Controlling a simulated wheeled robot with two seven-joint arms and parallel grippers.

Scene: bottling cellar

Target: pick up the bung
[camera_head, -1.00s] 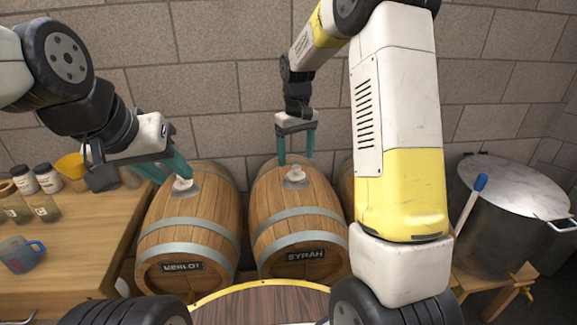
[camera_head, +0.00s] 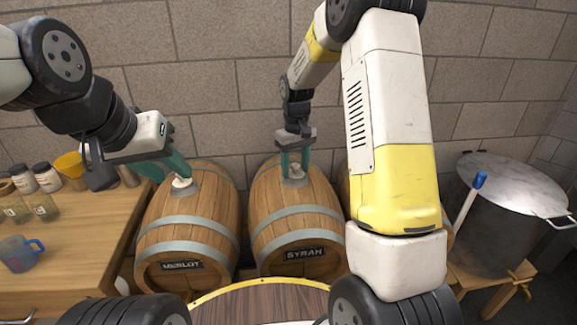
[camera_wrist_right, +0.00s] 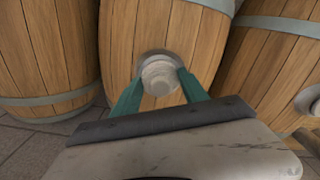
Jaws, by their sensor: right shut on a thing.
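The Syrah barrel (camera_head: 300,225) stands in the middle with a pale round bung (camera_wrist_right: 160,76) in its top. My right gripper (camera_head: 295,174) points down over it, its teal fingers shut on the bung from both sides. In the head view the bung (camera_head: 294,172) is partly hidden by the fingers. The bung still sits at the grey collar around the hole. My left gripper (camera_head: 175,178) is at the top of the Merlot barrel (camera_head: 187,225), its fingers apart near a whitish bung (camera_head: 181,183) there.
A third barrel is mostly hidden behind my right arm. A large metal pot (camera_head: 495,215) stands at the right. A stone wall closes the back.

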